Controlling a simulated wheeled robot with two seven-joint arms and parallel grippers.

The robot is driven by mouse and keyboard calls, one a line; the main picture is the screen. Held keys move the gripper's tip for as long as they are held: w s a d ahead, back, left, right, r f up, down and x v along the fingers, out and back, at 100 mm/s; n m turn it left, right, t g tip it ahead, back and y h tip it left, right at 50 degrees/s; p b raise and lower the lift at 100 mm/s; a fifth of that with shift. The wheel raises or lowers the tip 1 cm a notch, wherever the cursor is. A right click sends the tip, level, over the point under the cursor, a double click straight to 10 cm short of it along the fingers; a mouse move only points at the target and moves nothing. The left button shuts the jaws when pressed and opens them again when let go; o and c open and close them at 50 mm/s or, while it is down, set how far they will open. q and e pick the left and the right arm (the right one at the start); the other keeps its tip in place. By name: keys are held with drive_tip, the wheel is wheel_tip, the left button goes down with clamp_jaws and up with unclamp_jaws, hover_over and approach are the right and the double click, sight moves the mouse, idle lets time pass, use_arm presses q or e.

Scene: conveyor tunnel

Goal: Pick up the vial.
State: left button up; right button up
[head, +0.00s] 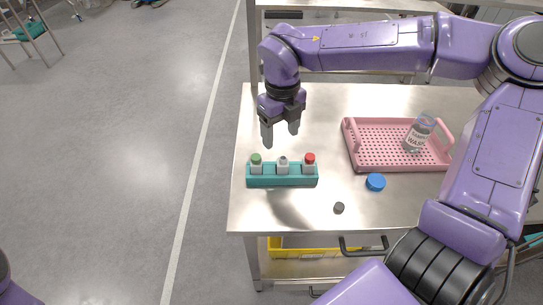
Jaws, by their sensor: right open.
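A teal rack (283,181) stands on the left part of the steel table and holds small white vials. The left vial (256,165) has a green cap and the right vial (309,163) has a red cap. The middle vial (282,167) has a grey top that looks uncapped, though it is small. My right gripper (280,136) is open and empty, pointing down above and slightly behind the rack, apart from the vials. My left gripper is out of view; only a bit of purple shows at the lower left.
A pink perforated tray (361,150) with a labelled wash bottle (418,136) stands at the right. A blue lid (375,182) and a small dark cap (339,207) lie on the steel table (330,105). A yellow bin (310,252) sits below. The table behind my gripper is clear.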

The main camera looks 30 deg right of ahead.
sight(283, 158)
drive_tip(key=s+f, duration=0.2)
drive_tip(key=shift+s+f+p, duration=0.3)
drive_tip(key=shift+s+f, duration=0.05)
drive_tip(key=shift+f, duration=0.05)
drive_tip(key=f, duration=0.2)
drive_tip(key=w+f, duration=0.1)
drive_tip(key=f+p, duration=0.1)
drive_tip(key=f, duration=0.1)
drive_tip(key=shift+w+f, duration=0.3)
drive_tip(key=shift+w, duration=0.05)
drive_tip(key=shift+s+r, duration=0.15)
drive_tip(key=shift+s, duration=0.2)
drive_tip(key=c, duration=0.4)
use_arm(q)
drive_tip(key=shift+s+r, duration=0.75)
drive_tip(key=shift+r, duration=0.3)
use_arm(e)
drive_tip(key=c, duration=0.7)
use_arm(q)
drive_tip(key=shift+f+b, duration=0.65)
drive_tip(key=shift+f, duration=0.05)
use_arm(e)
drive_tip(key=shift+o, duration=0.2)
wheel_tip(283, 158, up, 10)
drive_tip(key=shift+w, duration=0.1)
